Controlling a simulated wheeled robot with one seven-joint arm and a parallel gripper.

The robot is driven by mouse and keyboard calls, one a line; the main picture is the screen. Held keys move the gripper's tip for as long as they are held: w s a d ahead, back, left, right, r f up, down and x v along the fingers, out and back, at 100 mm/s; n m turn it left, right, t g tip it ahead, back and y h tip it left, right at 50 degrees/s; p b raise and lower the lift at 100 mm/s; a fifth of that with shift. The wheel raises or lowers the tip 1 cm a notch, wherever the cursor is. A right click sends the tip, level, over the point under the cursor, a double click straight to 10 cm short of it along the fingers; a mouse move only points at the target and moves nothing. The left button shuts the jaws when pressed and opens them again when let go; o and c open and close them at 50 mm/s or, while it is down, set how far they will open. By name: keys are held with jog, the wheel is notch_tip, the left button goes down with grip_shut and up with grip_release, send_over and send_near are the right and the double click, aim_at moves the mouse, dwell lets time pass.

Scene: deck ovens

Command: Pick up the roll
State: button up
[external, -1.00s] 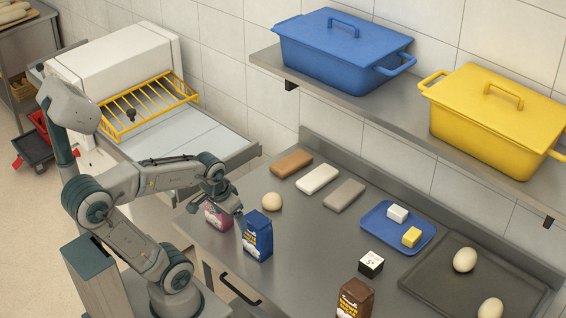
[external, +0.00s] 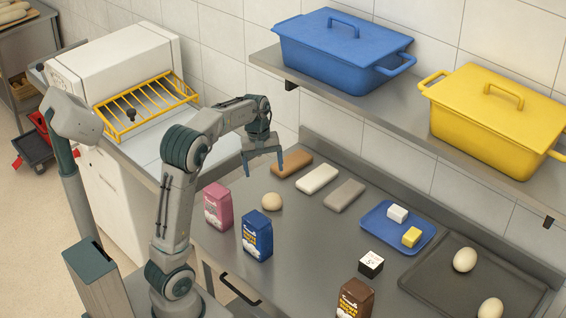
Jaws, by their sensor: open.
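A small round beige roll (external: 271,201) lies on the steel counter, right of the pink carton and behind the blue one. Two paler rounded pieces, one farther back (external: 465,259) and one nearer (external: 490,308), lie on a dark tray (external: 425,280) at the right. My gripper (external: 264,173) is open and empty, with its fingers pointing down. In the picture it is just above the round roll, apart from it, with its right finger in front of the brown block. Its exact height over the counter is hard to tell.
A pink carton (external: 218,206) and a blue carton (external: 257,236) stand near the roll. Brown (external: 292,164), white (external: 317,179) and grey (external: 344,195) blocks lie behind it. A shelf (external: 400,106) with blue and yellow lidded pots overhangs the counter's back.

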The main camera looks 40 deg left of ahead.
jog(key=n, duration=0.2)
send_over(272, 196)
jog(key=a, duration=0.1)
notch_tip(272, 196, down, 2)
jog(key=f, duration=0.1)
jog(key=shift+g, duration=0.4)
jog(key=f, duration=0.9)
jog(key=d+f, duration=0.1)
jog(key=f, duration=0.3)
jog(key=shift+f, duration=0.15)
jog(key=shift+n, duration=0.3)
jog(key=c, duration=1.1)
